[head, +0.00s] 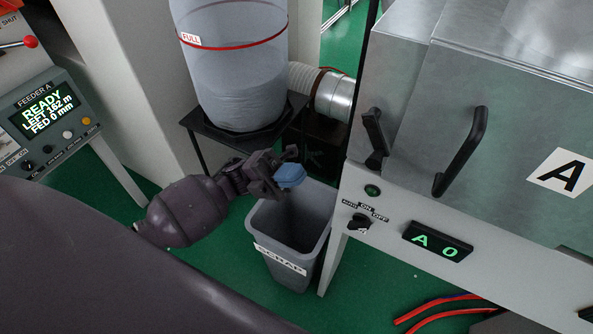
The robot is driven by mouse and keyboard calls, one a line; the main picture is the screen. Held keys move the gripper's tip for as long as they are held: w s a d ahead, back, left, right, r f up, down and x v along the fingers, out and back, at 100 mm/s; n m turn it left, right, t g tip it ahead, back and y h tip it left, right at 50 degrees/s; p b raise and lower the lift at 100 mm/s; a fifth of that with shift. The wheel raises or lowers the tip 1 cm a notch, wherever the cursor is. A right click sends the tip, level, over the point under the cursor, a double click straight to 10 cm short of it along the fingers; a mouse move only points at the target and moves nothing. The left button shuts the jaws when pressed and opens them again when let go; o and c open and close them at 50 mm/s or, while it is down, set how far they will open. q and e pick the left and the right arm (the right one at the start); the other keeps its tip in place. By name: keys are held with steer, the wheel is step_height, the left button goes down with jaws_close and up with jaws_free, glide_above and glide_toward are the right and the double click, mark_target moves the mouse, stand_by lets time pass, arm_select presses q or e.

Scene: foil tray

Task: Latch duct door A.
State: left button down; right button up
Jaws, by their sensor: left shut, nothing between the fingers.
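A grey metal housing with a large A label (563,172) fills the right side of the head view. A black bar handle (461,150) stands on its sloping front. A smaller black lever or latch (375,138) sits at its left end. I cannot tell which part is duct door A, or whether it is latched. My left gripper (290,175) is shut and empty, its blue fingertips above the back of the scrap bin, left of the housing and apart from the black lever. My right gripper is not in view.
The grey scrap bin (284,262) stands below my left gripper. A clear dust bag marked FULL (238,75) hangs behind, near a silver duct (334,95). A panel with an A 0 display (437,244) fronts the machine. Red hoses (440,308) lie on the green floor.

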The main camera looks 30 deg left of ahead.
mark_target(374, 139)
arm_select(q)
steer(key=a+r+y+p, duration=0.3)
steer(key=r+p, duration=0.5)
steer(key=p, duration=0.1)
steer(key=p+x, duration=0.1)
steer(key=x, duration=0.3)
steer(key=f+p+x, duration=0.1)
steer(key=x, duration=0.3)
steer(key=f+p+x, duration=0.1)
steer(key=x, duration=0.4)
steer(key=shift+d+p, duration=0.25)
steer(key=shift+p, duration=0.1)
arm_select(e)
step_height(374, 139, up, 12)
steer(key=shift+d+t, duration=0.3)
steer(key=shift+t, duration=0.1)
